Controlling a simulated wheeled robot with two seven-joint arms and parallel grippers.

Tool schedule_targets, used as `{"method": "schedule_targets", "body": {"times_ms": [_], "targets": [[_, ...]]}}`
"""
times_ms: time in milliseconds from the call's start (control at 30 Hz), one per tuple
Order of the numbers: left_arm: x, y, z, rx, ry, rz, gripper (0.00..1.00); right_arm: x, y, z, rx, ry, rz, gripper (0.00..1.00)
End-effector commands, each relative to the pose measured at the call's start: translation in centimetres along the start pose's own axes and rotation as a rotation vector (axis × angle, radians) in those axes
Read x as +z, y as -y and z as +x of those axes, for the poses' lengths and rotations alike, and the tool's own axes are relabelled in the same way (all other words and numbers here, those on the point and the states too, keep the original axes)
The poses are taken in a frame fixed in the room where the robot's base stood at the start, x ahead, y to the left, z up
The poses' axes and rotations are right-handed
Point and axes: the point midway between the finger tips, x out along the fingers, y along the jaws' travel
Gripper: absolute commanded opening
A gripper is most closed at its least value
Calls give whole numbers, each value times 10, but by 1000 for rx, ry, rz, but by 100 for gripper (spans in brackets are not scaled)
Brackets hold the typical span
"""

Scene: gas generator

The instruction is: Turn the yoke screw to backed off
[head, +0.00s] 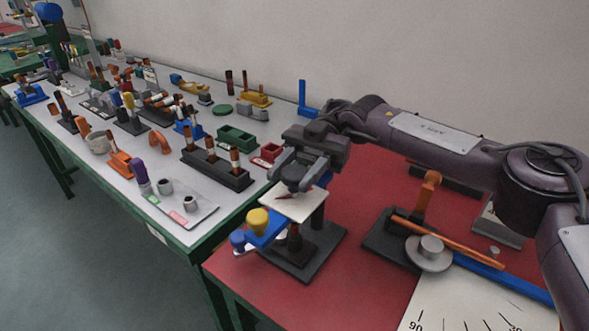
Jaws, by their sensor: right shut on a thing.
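My right gripper (296,186) reaches in from the right and points down over a small white plate with red marks (300,206). Its jaws are shut on what appears to be the yoke screw, which the fingers almost wholly hide. I cannot read the screw's angle. The plate sits above a dark stand (305,262) on the red table top. A blue bar with a yellow knob (258,221) and a blue knob (238,239) sticks out to the left below the plate. My left gripper is not in view.
Right of the stand are an orange post (428,190), a grey round hub with an orange rod (430,252), and a white angle scale (470,305). A grey bench (185,225) on the left holds many tools, blocks and a green bin (237,139). The red table's front left is clear.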

Motion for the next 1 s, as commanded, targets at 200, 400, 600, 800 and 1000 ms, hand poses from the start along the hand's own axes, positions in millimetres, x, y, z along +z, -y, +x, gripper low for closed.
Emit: {"method": "schedule_targets", "body": {"times_ms": [200, 400, 600, 800, 1000], "targets": [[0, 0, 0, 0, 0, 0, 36, 0, 0, 0, 0, 0, 0, 51], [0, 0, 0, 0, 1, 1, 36, 0, 0, 0, 1, 0, 0, 60], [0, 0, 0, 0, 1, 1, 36, 0, 0, 0, 1, 0, 0, 60], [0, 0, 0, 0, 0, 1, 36, -8, 0, 0, 1, 0, -2, 60], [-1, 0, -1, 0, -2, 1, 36, -44, 0, 0, 1, 1, -5, 60]]}}
